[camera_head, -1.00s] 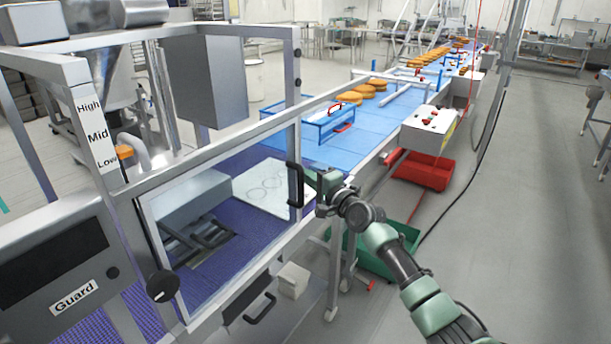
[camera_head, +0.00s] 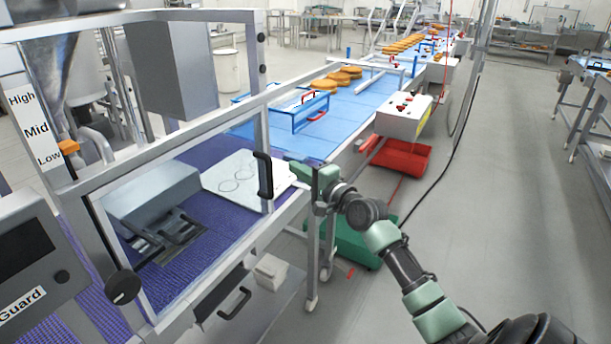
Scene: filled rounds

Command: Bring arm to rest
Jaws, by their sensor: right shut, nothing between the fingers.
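My right arm (camera_head: 410,275) comes in from the lower right, in dark and pale green segments. Its gripper (camera_head: 299,171) is shut and empty. It is beside the guard's black upright handle (camera_head: 264,175), just to its right, with a small gap showing between them in the picture. The guard's clear panel in its grey frame (camera_head: 185,135) stands in front of the machine. My left gripper is not in view.
A white plate with ring marks (camera_head: 240,190) lies inside the guard on the purple belt (camera_head: 200,280). A blue conveyor (camera_head: 345,125) carries orange rounds beyond. A control box (camera_head: 403,115), red crate (camera_head: 400,158) and green crate (camera_head: 355,243) are near my arm. Floor at right is open.

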